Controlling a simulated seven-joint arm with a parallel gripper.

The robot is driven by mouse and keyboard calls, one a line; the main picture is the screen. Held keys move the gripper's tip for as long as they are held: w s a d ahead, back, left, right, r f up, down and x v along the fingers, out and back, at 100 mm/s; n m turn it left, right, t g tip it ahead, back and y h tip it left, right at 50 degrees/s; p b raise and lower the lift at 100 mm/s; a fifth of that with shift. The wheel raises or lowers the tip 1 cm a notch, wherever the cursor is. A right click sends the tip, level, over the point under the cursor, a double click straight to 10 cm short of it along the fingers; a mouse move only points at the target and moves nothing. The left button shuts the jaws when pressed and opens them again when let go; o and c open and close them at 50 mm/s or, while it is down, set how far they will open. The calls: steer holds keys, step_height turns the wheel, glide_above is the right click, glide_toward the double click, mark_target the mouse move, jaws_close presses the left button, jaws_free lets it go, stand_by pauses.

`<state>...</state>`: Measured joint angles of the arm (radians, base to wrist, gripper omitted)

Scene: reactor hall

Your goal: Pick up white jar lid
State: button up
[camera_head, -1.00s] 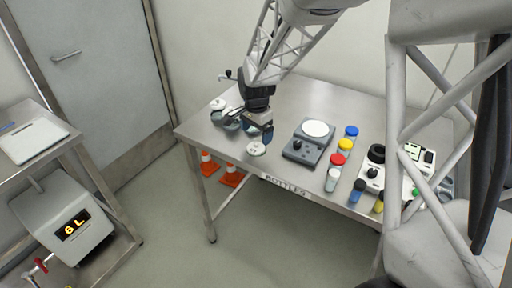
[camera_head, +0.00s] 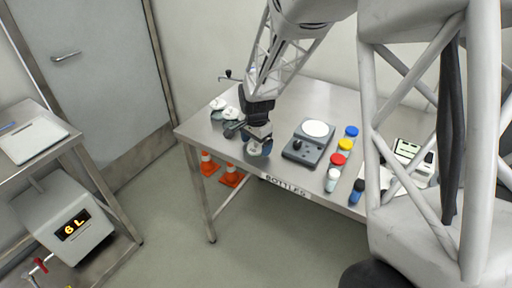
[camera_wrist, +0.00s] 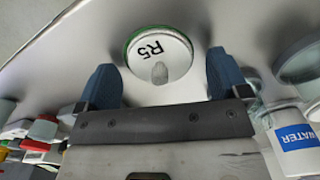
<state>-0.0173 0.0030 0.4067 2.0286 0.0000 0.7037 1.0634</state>
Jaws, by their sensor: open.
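In the head view the white lid (camera_head: 253,151) is at the front edge of the table, partly hidden by my gripper. My gripper (camera_wrist: 163,75) is open and empty, its blue fingers to either side of the lid's near part. In the head view my gripper (camera_head: 259,143) is right over the lid; I cannot tell whether it touches.
More white lids or jars (camera_head: 218,103) stand at the table's back left. A grey scale (camera_head: 307,143) and several colour-capped bottles (camera_head: 345,146) are to the right. A WATER-labelled container (camera_wrist: 295,138) is near the right finger. Orange cones (camera_head: 231,176) stand below.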

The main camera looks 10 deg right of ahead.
steer(key=shift+c, duration=0.2)
steer(key=c, duration=1)
steer(key=shift+r, duration=0.1)
steer(key=shift+r, duration=0.8)
step_height(320, 180, up, 2)
steer(key=shift+s, duration=0.1)
steer(key=s+r, duration=0.1)
steer(key=s, duration=1.4)
steer(key=shift+s+d, duration=0.15)
steer(key=shift+s, duration=0.25)
steer(key=shift+r, duration=0.1)
glide_toward(256, 143)
steer(key=w+d+r, duration=0.1)
steer(key=w+r, duration=0.1)
steer(key=w, duration=0.9)
steer(key=shift+w+d+r, duration=0.25)
steer(key=shift+w+d, duration=0.05)
steer(key=shift+d, duration=0.1)
